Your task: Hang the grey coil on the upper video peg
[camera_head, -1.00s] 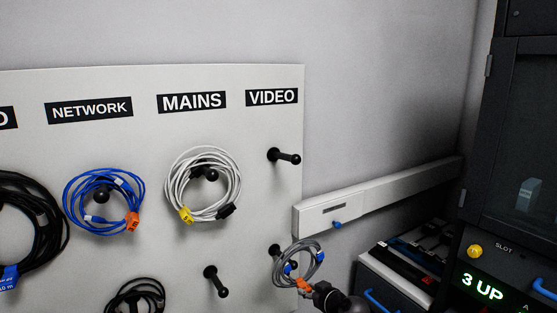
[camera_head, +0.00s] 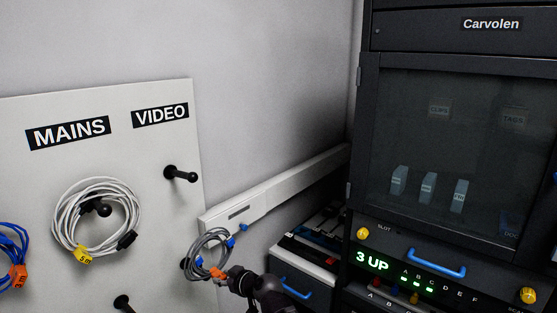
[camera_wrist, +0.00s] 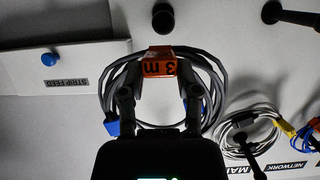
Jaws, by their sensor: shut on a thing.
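The grey coil (camera_head: 209,252) with blue plugs and an orange tag is in my gripper (camera_head: 222,274), in front of the board's lower right edge. In the wrist view my gripper (camera_wrist: 159,80) is shut at the orange "3 m" tag (camera_wrist: 160,68), with the grey coil (camera_wrist: 216,90) looped around the fingers. The upper video peg (camera_head: 181,174) is bare under the VIDEO label (camera_head: 160,115), above and left of the coil. The coil overlaps the lower video peg (camera_head: 184,263) in the head view. In the wrist view a black peg end (camera_wrist: 162,16) shows outside the coil.
A white coil (camera_head: 61,222) hangs on the mains peg (camera_head: 98,207), left of the video peg. A white wall duct (camera_head: 270,191) runs behind the grey coil to the right. A dark cabinet (camera_head: 445,150) and an equipment drawer stand at the right.

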